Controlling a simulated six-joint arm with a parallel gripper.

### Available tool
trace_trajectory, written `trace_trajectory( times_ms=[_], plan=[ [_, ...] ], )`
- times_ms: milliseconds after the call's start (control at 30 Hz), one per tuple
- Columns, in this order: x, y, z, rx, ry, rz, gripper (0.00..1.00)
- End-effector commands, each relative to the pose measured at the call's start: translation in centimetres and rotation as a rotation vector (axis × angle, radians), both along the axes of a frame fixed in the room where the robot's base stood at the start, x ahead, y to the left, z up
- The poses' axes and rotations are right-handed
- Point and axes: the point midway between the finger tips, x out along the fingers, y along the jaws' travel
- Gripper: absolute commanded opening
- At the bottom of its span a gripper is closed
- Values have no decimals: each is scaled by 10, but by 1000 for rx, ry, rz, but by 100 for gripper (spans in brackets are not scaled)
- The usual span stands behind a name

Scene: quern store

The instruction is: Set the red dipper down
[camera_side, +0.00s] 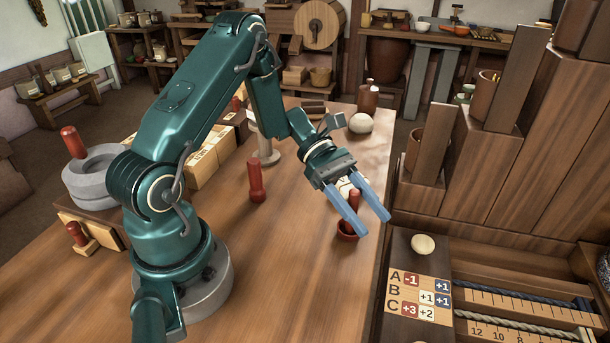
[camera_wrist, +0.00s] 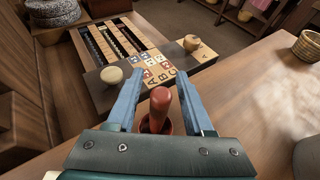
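The red dipper (camera_side: 346,237) has a small round cup and an upright red handle. In the side view it appears to stand on the wooden table near its right edge, partly hidden by one finger. My gripper (camera_side: 370,228) is above it with its two blue fingers spread. In the wrist view the dipper's handle (camera_wrist: 160,104) rises between the fingers of my gripper (camera_wrist: 154,82), with a gap on each side. The cup is mostly hidden behind the handle and gripper body.
A red peg (camera_side: 257,183) stands left of the dipper. Right of the table are a lettered score board (camera_side: 420,293) with a cream knob (camera_side: 423,245) and tall wooden steps (camera_side: 480,160). Boxes (camera_side: 208,157) stand behind my arm. The table front is clear.

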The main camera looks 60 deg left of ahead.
Motion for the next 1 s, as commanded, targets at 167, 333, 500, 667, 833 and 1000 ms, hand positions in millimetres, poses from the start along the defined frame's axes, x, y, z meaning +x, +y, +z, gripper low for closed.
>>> trace_trajectory(
  times_ms=[167, 333, 500, 667, 833, 1000],
  plan=[
    [0, 4, 5, 2, -4, 4, 52],
    [-4, 32, 16, 3, -4, 8, 52],
    [-9, 67, 30, 4, -6, 7, 52],
    [-13, 92, 41, 2, -3, 4, 52],
    [-16, 106, 47, 1, -1, 3, 52],
    [-19, 104, 52, 35, -13, -31, 52]
  ],
)
